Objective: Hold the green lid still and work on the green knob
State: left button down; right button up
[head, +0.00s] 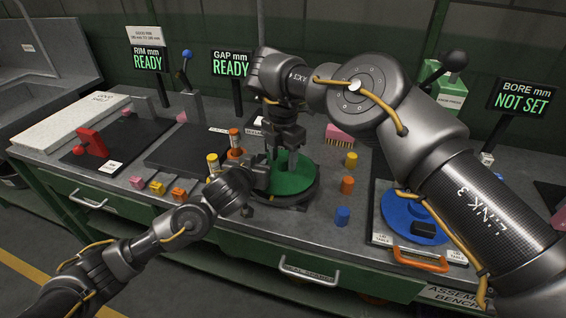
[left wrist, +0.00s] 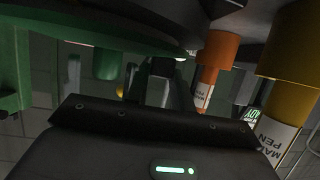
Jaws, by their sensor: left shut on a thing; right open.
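The green lid (head: 294,181) lies flat on a dark round stand near the middle of the bench. My left gripper (head: 262,177) is shut on the near left edge of the lid. In the left wrist view a green curved edge (left wrist: 75,43) crosses the top left, above the dark gripper body. My right gripper (head: 286,150) points down over the middle of the lid from above, open, with its fingers apart. The green knob is mostly hidden by the right fingers. I cannot tell whether they touch it.
Orange and yellow marker pens (head: 213,165) stand left of the lid; an orange one (left wrist: 212,60) is close in the left wrist view. Small yellow, orange and blue cylinders (head: 342,215) stand right. A blue lid (head: 405,212) lies further right. A red part (head: 92,142) is at left.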

jog(key=shift+c, duration=0.4)
jog(key=c, duration=1)
jog(key=n, duration=0.6)
jog(key=shift+d, duration=0.1)
jog(key=n, duration=0.4)
jog(key=shift+n, duration=0.3)
jog(key=n, duration=1.1)
jog(key=o, duration=1.2)
